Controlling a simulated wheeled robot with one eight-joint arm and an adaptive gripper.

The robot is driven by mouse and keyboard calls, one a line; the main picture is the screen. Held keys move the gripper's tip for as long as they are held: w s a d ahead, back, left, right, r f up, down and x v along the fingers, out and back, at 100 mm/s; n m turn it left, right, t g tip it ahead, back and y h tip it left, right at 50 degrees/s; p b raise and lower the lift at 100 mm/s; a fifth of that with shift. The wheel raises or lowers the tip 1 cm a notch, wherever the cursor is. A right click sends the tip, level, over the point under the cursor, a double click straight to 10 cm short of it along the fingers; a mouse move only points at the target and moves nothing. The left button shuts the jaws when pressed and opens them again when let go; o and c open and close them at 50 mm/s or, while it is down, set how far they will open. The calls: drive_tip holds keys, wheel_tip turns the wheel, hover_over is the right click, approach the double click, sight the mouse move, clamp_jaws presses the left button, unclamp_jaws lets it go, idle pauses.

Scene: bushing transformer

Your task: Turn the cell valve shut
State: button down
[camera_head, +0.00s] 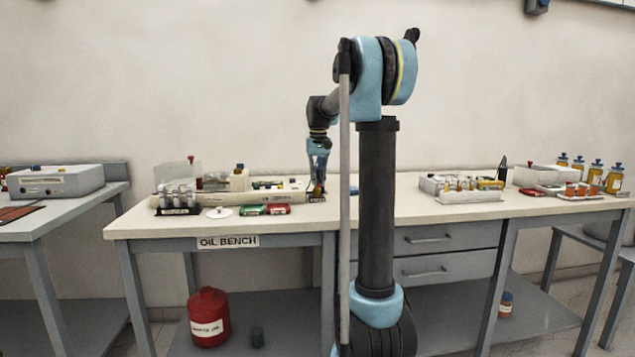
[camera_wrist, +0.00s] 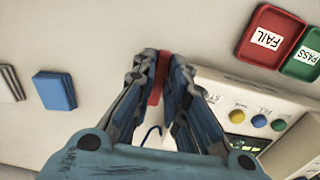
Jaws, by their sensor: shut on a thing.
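My gripper (camera_head: 318,190) points down at the middle of the oil bench, by the right end of the pale test equipment. In the wrist view, my gripper (camera_wrist: 160,66) has its fingers close on both sides of a narrow red handle (camera_wrist: 157,80), which looks like the cell valve's. It is shut on this handle. A thin blue curved line and a pale part show below the handle between the fingers. The fingers hide much of the valve body, and its turn angle cannot be told. In the head view the handle is too small to make out.
A panel with coloured buttons (camera_wrist: 257,121) lies right of the fingers in the wrist view. Red FAIL (camera_wrist: 268,38) and green PASS (camera_wrist: 302,62) trays lie beyond it. A blue block (camera_wrist: 54,91) lies left.

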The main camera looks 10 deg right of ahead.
drive_tip(key=n, duration=0.1)
drive_tip(key=d+n, duration=0.1)
drive_tip(key=n, duration=0.3)
drive_tip(key=shift+w+d, duration=0.2)
drive_tip(key=shift+d, duration=0.1)
drive_tip(key=n, duration=0.2)
drive_tip(key=w+d+n, duration=0.1)
drive_tip(key=n, duration=0.2)
drive_tip(key=shift+w+d+n, duration=0.1)
drive_tip(key=shift+d+n, duration=0.05)
drive_tip(key=shift+n, duration=0.15)
drive_tip(key=n, duration=0.2)
drive_tip(key=w+n, duration=0.1)
drive_tip(key=shift+d, duration=0.25)
drive_tip(key=shift+w+d+n, duration=0.1)
drive_tip(key=shift+w+n, duration=0.2)
drive_tip(key=shift+n, duration=0.7)
drive_tip(key=shift+w+n, duration=0.25)
drive_tip(key=shift+n, duration=0.75)
drive_tip(key=c, duration=1.6)
unclamp_jaws()
drive_tip(key=shift+r, duration=0.1)
wheel_tip(320, 180, up, 12)
